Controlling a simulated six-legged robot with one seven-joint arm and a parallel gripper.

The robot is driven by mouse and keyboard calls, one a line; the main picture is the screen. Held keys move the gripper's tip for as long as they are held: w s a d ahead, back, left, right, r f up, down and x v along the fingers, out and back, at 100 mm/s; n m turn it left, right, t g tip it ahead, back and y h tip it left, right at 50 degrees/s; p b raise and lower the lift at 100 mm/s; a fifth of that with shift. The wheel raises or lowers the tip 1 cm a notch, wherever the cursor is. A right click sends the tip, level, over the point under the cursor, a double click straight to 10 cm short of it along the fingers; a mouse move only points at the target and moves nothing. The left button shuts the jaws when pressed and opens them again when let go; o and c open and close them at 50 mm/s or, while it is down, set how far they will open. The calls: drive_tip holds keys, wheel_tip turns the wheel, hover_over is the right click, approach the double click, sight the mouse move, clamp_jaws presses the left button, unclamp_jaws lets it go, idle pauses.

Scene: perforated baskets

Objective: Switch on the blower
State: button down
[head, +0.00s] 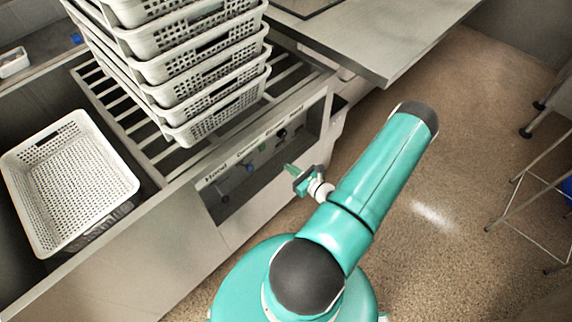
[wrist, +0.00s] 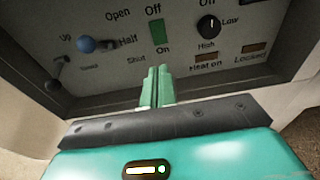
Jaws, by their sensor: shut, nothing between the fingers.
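The control panel (head: 232,188) is on the front of the bench and also fills the top of the wrist view (wrist: 120,75). Its blower switch (wrist: 157,33) is a small green piece between the words Off and On. I cannot tell which way it is set. My gripper (head: 291,169) is in front of the panel, its green fingers (wrist: 158,72) together and empty. In the wrist view the fingertips are just below the switch, near the word On. I cannot tell whether they touch the panel.
Left of the switch is a blue-knobbed lever (wrist: 86,45) by Open, Half and Shut; farther left is a dark lever (wrist: 54,84). Right is a black dial (wrist: 209,26). Stacked baskets (head: 212,73) and a single basket (head: 75,180) are on the bench.

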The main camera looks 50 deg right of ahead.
sight(263, 149)
drive_tip(key=w, duration=0.4)
drive_tip(key=w+d+f, duration=0.1)
drive_tip(key=w, duration=0.7)
drive_tip(key=shift+d+f, duration=0.15)
drive_tip(key=shift+f, duration=0.1)
drive_tip(key=shift+w+f, duration=0.1)
drive_tip(key=shift+w, duration=0.15)
drive_tip(key=shift+s, duration=0.1)
drive_tip(key=shift+s+f, duration=0.1)
drive_tip(key=shift+s, duration=0.5)
drive_tip(key=s+a+f, duration=0.1)
drive_tip(key=s, duration=1.1)
drive_tip(key=shift+s+a+f, duration=0.25)
drive_tip(key=shift+s, duration=0.05)
